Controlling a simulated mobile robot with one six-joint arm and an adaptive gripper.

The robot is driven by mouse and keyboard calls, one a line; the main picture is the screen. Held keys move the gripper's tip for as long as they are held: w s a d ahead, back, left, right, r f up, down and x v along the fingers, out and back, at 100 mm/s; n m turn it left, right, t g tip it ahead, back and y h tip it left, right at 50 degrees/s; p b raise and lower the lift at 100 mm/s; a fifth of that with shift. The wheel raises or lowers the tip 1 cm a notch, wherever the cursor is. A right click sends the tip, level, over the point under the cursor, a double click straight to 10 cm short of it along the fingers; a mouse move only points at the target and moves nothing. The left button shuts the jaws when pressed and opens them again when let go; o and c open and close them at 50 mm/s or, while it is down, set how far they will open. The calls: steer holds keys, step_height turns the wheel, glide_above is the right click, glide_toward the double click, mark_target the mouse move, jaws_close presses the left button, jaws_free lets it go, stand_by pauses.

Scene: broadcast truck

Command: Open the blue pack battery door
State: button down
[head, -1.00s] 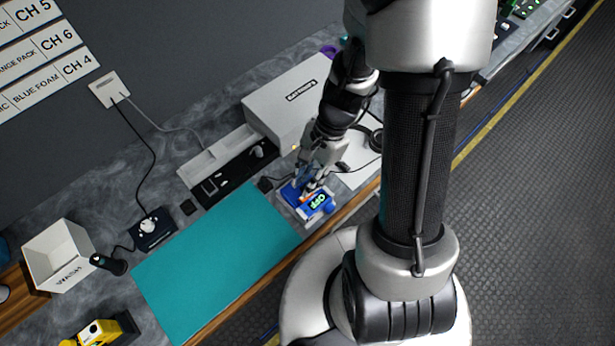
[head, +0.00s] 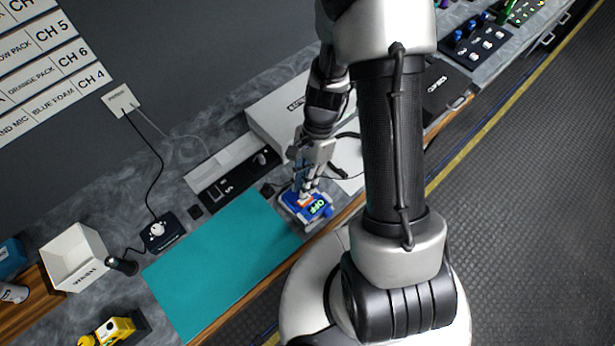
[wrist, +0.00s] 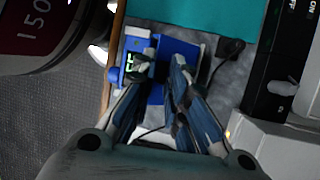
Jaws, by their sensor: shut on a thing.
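The blue pack (head: 318,211) lies on the counter at the right end of the teal mat. Its lit green display reads OFF in the head view, and an orange patch shows beside it. In the wrist view the blue pack (wrist: 141,44) has a grey edge and a green display. My gripper (head: 304,194) is down at the pack. In the wrist view my gripper (wrist: 160,66) has one finger over the display side and the other over the blue right part, with blue between them. The fingers hide much of the pack, so I cannot tell how the battery door stands.
The teal mat (head: 222,262) is clear. A white box (head: 277,112) and a long tray with a black switch panel (head: 235,178) stand behind the pack. A small black plug (wrist: 231,46) lies close to the pack. The counter's wooden front edge (head: 346,213) is near.

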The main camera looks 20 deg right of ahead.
steer(key=w+g+p, duration=0.1)
steer(key=r+g+p, duration=0.1)
steer(key=p, duration=0.1)
steer(key=shift+w+a+h+p, duration=0.3)
steer(key=shift+w+h, duration=0.1)
steer(key=shift+w+a+f+m+g, duration=0.2)
steer(key=shift+w+m+g, duration=0.3)
steer(key=shift+g, duration=0.5)
steer(key=w+g+b, duration=0.1)
steer(key=g+b, duration=0.1)
steer(key=w+m+g+h+b, duration=0.1)
steer(key=g+b, duration=0.1)
steer(key=w+a+f+g+b, duration=0.1)
steer(key=b, duration=0.2)
steer(key=shift+w+a+g, duration=0.1)
steer(key=shift+w+g, duration=0.25)
steer(key=shift+g, duration=0.05)
steer(key=shift+r, duration=0.1)
steer(key=c, duration=1.8)
jaws_free()
steer(key=shift+o, duration=0.2)
steer(key=shift+r, duration=0.25)
